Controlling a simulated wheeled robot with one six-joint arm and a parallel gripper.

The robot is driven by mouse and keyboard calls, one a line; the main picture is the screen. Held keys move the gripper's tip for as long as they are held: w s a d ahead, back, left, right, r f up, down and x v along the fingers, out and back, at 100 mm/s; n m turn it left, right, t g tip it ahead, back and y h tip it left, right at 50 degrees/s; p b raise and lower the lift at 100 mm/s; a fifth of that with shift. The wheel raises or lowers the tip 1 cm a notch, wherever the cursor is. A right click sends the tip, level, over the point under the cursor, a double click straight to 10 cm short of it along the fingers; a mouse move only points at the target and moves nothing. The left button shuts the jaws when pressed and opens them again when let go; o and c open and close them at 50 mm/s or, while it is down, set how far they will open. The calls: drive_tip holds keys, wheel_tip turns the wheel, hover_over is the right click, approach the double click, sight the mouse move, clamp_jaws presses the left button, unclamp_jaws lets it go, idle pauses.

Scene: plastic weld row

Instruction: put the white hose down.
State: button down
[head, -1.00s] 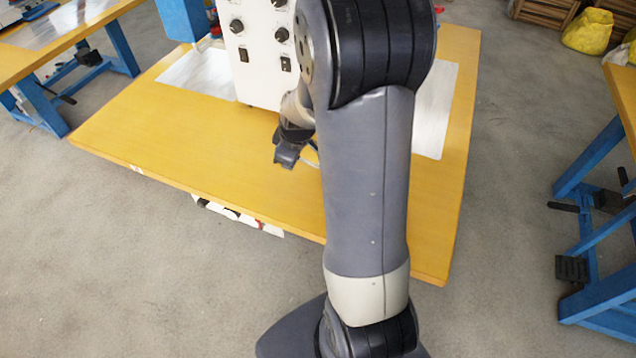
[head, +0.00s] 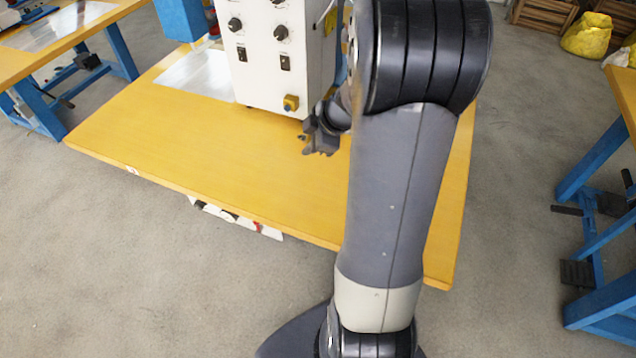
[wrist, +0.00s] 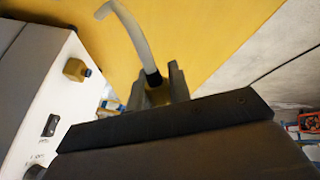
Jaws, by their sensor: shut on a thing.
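The white hose (wrist: 130,30) shows in the wrist view as a pale curved tube with a dark collar near my fingers. My gripper (wrist: 162,88) is shut on it close to this dark end, and the free part curves away over the yellow tabletop. I cannot tell how far the hose is above the table. In the head view my gripper (head: 318,150) is over the yellow table (head: 220,165), just right of the white machine's lower front corner. The hose cannot be made out in the head view.
The white machine (head: 270,60) with black knobs stands at the table's back, a yellow fitting (head: 291,103) low on its front. The fitting also shows in the wrist view (wrist: 76,69). A grey sheet (head: 200,75) lies left of it. The table's front left is clear.

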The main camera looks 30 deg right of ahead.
wheel_tip(320, 180, down, 7)
drive_tip(key=b, duration=0.3)
drive_tip(key=shift+r, duration=0.15)
drive_tip(key=shift+f+b, duration=0.9)
drive_tip(key=shift+b, duration=0.35)
drive_tip(key=c, duration=1.5)
unclamp_jaws()
drive_tip(key=shift+o, duration=0.2)
drive_tip(key=s+a+r, duration=0.3)
drive_tip(key=a+r, duration=0.2)
drive_tip(key=shift+s+p, duration=0.25)
drive_tip(key=shift+p, duration=0.2)
drive_tip(key=shift+r, duration=0.15)
